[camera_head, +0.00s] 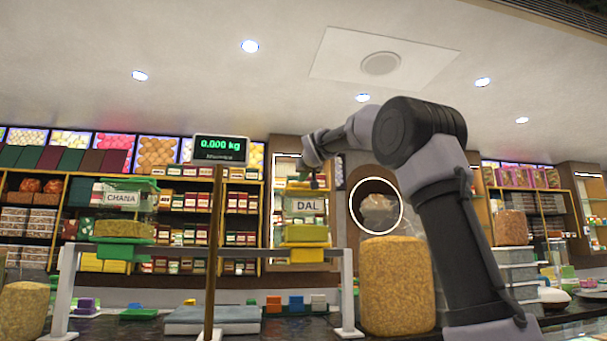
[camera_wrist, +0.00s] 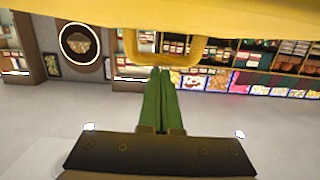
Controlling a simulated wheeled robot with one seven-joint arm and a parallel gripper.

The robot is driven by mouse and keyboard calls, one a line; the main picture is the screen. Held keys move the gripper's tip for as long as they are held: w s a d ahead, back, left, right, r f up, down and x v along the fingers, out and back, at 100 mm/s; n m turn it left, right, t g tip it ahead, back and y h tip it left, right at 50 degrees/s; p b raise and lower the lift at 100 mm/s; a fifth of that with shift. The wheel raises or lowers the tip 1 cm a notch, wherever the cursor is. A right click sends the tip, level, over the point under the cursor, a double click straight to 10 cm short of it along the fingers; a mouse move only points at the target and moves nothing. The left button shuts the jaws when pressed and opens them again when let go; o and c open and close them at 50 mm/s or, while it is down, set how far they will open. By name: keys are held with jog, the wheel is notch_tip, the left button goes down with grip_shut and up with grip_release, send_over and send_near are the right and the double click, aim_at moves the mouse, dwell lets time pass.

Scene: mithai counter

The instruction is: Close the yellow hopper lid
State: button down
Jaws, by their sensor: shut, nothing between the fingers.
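The hopper with the DAL sign (camera_head: 308,205) stands on the rail in the head view, with yellow parts below its bin. In the wrist view the yellow lid (camera_wrist: 225,18) fills the top of the picture, and its loop handle (camera_wrist: 190,52) shows at its edge. My gripper (camera_wrist: 160,70) is shut and empty, its green fingertips close to the handle; I cannot tell whether they touch it. In the head view my gripper (camera_head: 315,182) is small, just above the DAL sign. How far the lid stands open is unclear there.
A green hopper with a CHANA sign (camera_head: 121,198) stands on the left of the same rail (camera_head: 270,247). A scale display (camera_head: 220,149) on a post rises between the hoppers. A large grainy sack-like cylinder (camera_head: 395,285) stands right of the rail.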

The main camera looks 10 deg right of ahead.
jog(key=shift+f, duration=0.1)
jog(key=shift+w+f, duration=0.45)
jog(key=shift+f, duration=0.5)
jog(key=shift+s+r, duration=0.15)
jog(key=shift+r, duration=0.25)
jog(key=s+r, duration=0.2)
jog(key=r, duration=0.1)
jog(key=s+r, duration=0.2)
jog(key=s, duration=0.8)
jog(key=shift+r, duration=0.2)
